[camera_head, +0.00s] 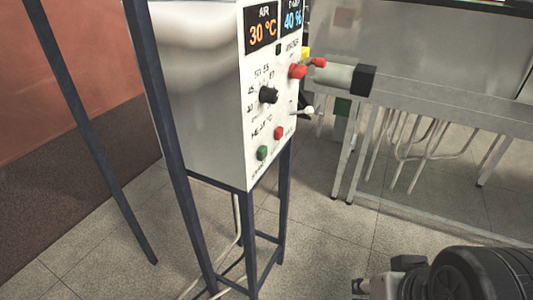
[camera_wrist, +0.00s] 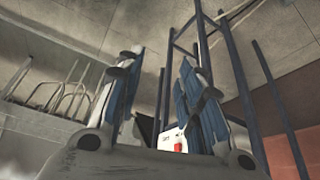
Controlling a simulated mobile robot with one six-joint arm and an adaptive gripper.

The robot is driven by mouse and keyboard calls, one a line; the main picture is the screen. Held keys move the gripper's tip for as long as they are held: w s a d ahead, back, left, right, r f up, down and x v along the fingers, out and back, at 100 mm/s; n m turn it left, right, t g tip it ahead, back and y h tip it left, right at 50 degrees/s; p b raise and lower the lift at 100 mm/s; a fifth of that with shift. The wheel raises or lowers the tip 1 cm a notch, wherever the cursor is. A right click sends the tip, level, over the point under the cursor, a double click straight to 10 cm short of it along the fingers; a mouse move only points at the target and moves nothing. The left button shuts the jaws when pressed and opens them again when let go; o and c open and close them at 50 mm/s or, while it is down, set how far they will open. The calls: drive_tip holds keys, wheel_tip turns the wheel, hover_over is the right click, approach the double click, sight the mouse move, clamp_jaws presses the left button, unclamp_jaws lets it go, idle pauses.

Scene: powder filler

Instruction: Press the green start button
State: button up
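The green start button (camera_head: 262,153) is a small round knob low on the white front panel (camera_head: 257,60) of a metal box, in the head view. A red button (camera_head: 279,132) sits just up and right of it. In the wrist view my gripper (camera_wrist: 158,75) has two blue-padded fingers standing apart with nothing between them. A bit of the white panel with a red part (camera_wrist: 178,145) shows low behind the fingers. I cannot make out the green button there. My arm shows at the lower right of the head view, well away from the panel.
A black dial (camera_head: 268,95) and a red knob (camera_head: 298,72) are higher on the panel. A grey cylinder (camera_head: 338,76) with a black end juts out right. The box stands on a dark blue frame (camera_head: 251,268). A metal bench (camera_head: 450,105) is behind; floor between is clear.

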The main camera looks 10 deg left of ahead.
clamp_jaws()
idle(1.4)
